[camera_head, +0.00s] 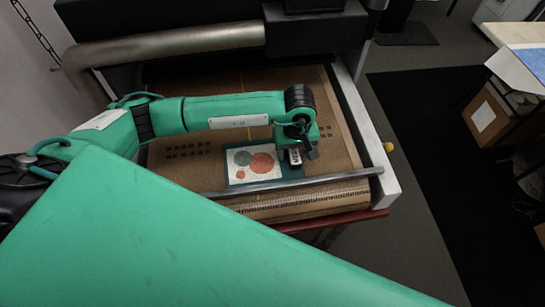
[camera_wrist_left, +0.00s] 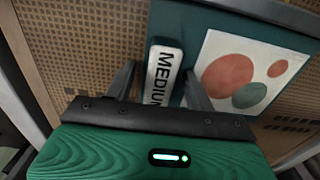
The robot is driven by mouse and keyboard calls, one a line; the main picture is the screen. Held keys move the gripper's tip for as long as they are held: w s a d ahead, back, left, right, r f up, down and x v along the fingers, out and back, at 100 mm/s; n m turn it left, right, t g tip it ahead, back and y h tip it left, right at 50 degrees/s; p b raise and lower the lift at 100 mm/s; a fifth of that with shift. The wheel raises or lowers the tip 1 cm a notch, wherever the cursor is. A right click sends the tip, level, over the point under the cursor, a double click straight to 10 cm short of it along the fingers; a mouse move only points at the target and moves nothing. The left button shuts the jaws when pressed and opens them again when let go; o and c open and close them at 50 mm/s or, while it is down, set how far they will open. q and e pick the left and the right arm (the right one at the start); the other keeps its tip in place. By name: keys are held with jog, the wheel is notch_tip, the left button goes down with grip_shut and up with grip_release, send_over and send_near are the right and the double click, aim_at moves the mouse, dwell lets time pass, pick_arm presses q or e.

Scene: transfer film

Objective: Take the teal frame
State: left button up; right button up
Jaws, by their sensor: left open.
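The teal frame (camera_head: 291,173) lies flat on the brown perforated conveyor belt, near its front edge. It carries a white print with orange-red and green circles. It also shows in the left wrist view (camera_wrist_left: 186,22). A white block lettered MEDIUM (camera_wrist_left: 163,75) stands out on the frame's teal part beside the print. My left gripper (camera_head: 296,158) is over that side of the frame, pointing down. In the left wrist view its open fingers are on either side of the lettered block, with gaps visible. Part of the frame is hidden under the gripper. My right gripper is not in view.
The belt (camera_head: 205,176) has clear room left of the frame. A metal bar (camera_head: 330,178) crosses its front edge, and a white side rail (camera_head: 362,125) bounds it on the right. A thick metal pipe (camera_head: 170,45) runs behind my arm. Cardboard boxes (camera_head: 490,115) stand far right.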

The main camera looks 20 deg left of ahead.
pick_arm(q)
jog(key=c, duration=1.1)
grip_shut()
jog(key=shift+r, duration=0.2)
